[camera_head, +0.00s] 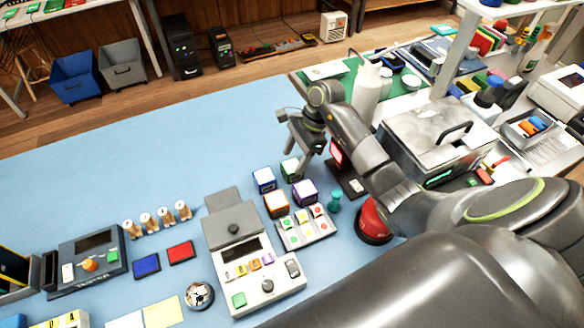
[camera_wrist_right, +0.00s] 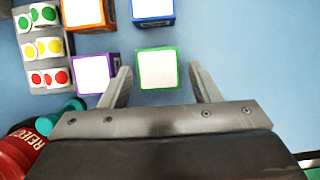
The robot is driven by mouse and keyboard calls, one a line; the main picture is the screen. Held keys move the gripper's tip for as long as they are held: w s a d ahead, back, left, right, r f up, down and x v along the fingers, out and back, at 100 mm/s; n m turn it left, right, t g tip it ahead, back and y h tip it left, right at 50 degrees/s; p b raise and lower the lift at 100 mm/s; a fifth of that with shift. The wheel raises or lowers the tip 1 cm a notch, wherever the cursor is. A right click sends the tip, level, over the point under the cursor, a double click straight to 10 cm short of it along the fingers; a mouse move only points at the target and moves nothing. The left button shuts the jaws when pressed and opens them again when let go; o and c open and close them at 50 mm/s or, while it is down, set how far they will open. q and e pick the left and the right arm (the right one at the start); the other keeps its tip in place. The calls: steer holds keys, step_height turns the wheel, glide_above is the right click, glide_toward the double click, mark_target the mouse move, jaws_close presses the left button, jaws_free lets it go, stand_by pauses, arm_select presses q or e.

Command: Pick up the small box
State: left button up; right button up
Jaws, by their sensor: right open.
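Several small boxes with white tops and coloured edges stand together on the blue table: green (camera_head: 289,168), blue (camera_head: 264,180), orange (camera_head: 276,204) and purple (camera_head: 305,193). My right gripper (camera_head: 299,160) is open and points down at the green box, partly covering it in the head view. In the right wrist view the green box (camera_wrist_right: 157,69) sits between the spread fingers of the gripper (camera_wrist_right: 160,75), with a gap on each side. The purple box (camera_wrist_right: 92,73) is close beside the left finger. The orange (camera_wrist_right: 88,14) and blue (camera_wrist_right: 153,10) boxes lie beyond. My left gripper is out of view.
A sticker tray (camera_head: 306,229) with coloured dots, a teal peg (camera_head: 335,202) and a red reject button (camera_head: 372,220) stand close by. A grey tester (camera_head: 248,260) is nearer. The blue table (camera_head: 180,155) is clear left of the boxes.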

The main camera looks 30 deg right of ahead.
mark_target(292, 165)
steer(key=x, duration=0.1)
steer(key=p+x, duration=0.1)
steer(key=x, duration=0.1)
steer(key=shift+s+f, duration=0.2)
steer(key=shift+f, duration=0.4)
steer(key=shift+c, duration=0.5)
steer(key=c, duration=0.7)
steer(key=shift+o, duration=0.2)
steer(key=shift+w+r, duration=0.1)
